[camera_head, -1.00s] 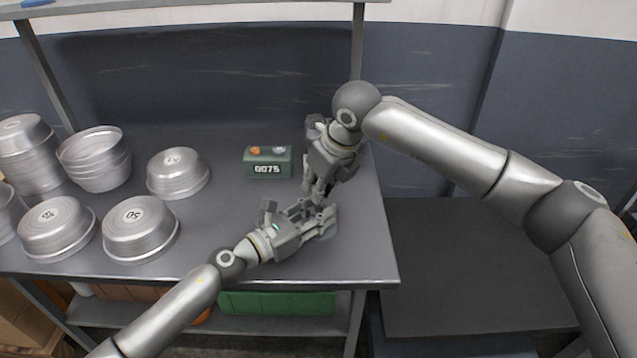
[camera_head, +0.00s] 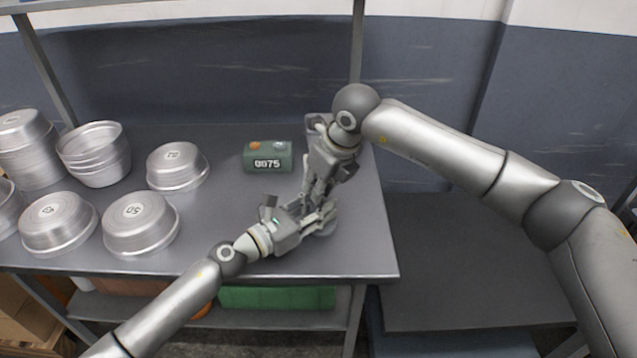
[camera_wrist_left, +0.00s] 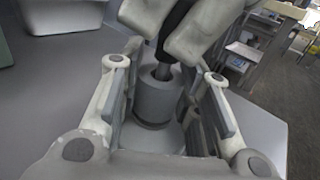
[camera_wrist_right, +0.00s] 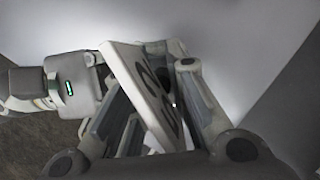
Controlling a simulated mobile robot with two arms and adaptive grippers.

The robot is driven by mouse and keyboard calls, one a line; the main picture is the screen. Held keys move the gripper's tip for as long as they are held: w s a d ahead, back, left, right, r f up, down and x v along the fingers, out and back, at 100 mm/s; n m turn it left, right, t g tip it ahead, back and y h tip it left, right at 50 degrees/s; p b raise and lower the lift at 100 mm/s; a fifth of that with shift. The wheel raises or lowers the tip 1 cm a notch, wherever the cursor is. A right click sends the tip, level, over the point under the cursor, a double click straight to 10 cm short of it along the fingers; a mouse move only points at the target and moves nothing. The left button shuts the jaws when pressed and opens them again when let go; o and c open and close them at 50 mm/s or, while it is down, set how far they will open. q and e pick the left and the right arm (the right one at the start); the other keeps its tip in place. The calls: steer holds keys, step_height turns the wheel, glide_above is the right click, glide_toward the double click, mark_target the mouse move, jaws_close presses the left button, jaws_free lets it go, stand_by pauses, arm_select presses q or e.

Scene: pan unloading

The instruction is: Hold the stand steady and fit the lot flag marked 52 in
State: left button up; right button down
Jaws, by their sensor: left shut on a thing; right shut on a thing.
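The stand is a grey cylinder (camera_wrist_left: 157,100) on a wider round base, upright between the fingers of my left gripper (camera_wrist_left: 170,110), which is shut on it. In the head view my left gripper (camera_head: 322,217) is low over the table's right part and the stand is mostly hidden. My right gripper (camera_head: 314,192) is just above it, shut on the lot flag. The flag's white plate (camera_wrist_right: 140,85) carries dark digits, partly covered and not fully readable. Its dark stem (camera_wrist_left: 176,22) points down, and the thin lower end meets the top of the stand; I cannot tell how deep it sits.
A green counter box reading 0075 (camera_head: 267,158) stands behind my left gripper. Several metal pans (camera_head: 141,222) stand on the left of the table (camera_head: 225,215). A shelf post (camera_head: 357,50) rises behind my right gripper. The front right of the table is clear.

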steer(key=shift+f, duration=0.6)
stand_by(0.3)
steer(key=c, duration=1.3)
jaws_free()
steer(key=shift+c, duration=0.2)
steer(key=v, duration=1.2)
arm_select(q)
steer(key=o, duration=1.2)
steer(key=shift+a, duration=0.1)
